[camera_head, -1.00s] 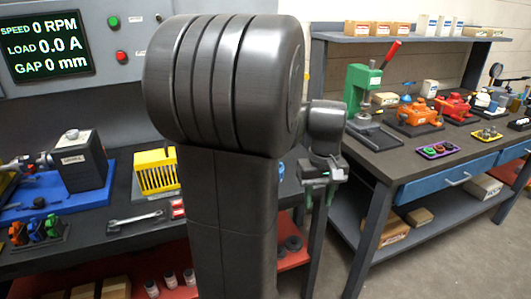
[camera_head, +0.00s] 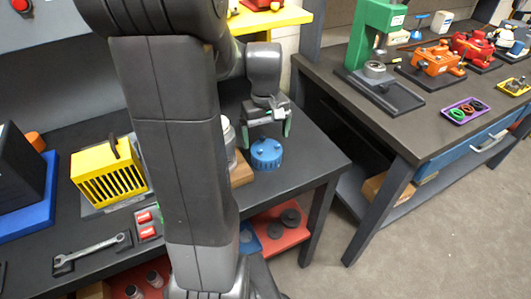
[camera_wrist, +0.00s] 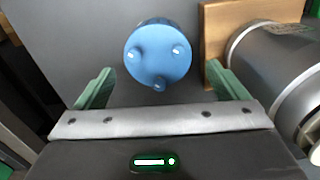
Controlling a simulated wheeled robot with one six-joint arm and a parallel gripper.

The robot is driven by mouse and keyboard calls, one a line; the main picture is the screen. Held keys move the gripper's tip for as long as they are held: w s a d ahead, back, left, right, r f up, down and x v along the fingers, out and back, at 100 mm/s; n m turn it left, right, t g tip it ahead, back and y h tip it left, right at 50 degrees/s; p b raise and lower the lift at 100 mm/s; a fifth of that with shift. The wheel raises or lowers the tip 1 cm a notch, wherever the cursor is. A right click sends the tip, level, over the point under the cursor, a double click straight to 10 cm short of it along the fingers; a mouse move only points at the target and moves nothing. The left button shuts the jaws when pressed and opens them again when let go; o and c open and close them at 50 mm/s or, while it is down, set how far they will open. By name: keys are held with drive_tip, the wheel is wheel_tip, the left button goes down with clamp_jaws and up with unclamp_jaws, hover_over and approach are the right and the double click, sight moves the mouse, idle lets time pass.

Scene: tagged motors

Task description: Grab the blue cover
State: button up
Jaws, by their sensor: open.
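The blue cover (camera_head: 266,153) is a short round cap with a ribbed side, standing on the dark bench top near its right end. In the wrist view the blue cover (camera_wrist: 157,55) shows from above, with several small knobs on its face. My gripper (camera_head: 268,130) is above it in the head view. In the wrist view my gripper (camera_wrist: 163,84) has its two green fingers spread wide. The cover lies ahead of the fingertips, between their lines, and nothing is held.
A wooden block (camera_wrist: 235,32) and a silver cylinder (camera_wrist: 275,65) stand close to the right of the cover in the wrist view. A yellow slotted cover (camera_head: 108,172) and a wrench (camera_head: 92,252) lie further left on the bench. A second bench (camera_head: 420,130) holds a green press (camera_head: 380,35).

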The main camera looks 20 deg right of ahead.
sight(267, 149)
drive_tip(key=shift+d+f, duration=0.2)
drive_tip(key=shift+f, duration=3.25)
drive_tip(key=shift+w, duration=0.1)
drive_tip(key=c, duration=0.9)
